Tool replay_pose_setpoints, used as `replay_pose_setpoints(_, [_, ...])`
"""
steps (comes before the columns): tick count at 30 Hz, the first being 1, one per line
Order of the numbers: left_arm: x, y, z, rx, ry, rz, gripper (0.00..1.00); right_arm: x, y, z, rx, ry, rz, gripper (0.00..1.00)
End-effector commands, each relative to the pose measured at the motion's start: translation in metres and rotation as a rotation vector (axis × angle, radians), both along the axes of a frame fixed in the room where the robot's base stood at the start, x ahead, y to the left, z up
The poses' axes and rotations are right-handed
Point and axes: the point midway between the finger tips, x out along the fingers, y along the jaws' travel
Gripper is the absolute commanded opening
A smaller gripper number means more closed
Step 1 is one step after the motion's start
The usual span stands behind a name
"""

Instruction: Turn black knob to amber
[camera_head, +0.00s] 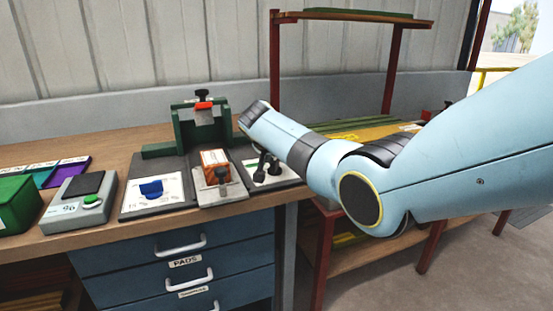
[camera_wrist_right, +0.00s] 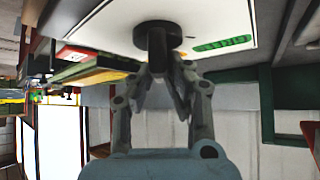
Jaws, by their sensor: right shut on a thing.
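The black knob (camera_wrist_right: 157,36) stands on a white panel (camera_wrist_right: 215,18) in the right wrist view. It has a round base and a narrower stem or grip. My right gripper (camera_wrist_right: 160,72) is shut on the stem, one finger on each side. In the head view the white panel (camera_head: 282,179) lies near the bench's front edge, and my right gripper (camera_head: 264,168) shows as small dark parts above it, partly behind my arm. A green mark (camera_wrist_right: 222,43) is on the panel beside the knob. My left gripper is not in view.
A red-framed shelf (camera_head: 350,17) stands behind my arm.

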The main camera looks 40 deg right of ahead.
Motion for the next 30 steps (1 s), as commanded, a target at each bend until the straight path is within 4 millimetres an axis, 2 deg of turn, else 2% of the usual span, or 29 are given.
replay_pose_setpoints(1, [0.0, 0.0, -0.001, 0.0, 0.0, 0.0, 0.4, -0.006, 0.004, -0.011, 0.011, 0.022, -0.003, 0.0])
replay_pose_setpoints(9, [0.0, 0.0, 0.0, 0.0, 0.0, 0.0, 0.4, -0.006, 0.005, -0.011, 0.012, 0.023, -0.002, 0.0])
replay_pose_setpoints(10, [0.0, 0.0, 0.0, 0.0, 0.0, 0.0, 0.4, -0.006, 0.005, -0.011, 0.012, 0.023, -0.002, 0.15])
replay_pose_setpoints(15, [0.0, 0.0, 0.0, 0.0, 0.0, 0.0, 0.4, -0.006, 0.005, -0.011, 0.013, 0.022, -0.001, 0.36])
replay_pose_setpoints(30, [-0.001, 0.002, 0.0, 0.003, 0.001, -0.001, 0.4, -0.005, 0.006, 0.0, 0.004, 0.01, -0.001, 0.36])
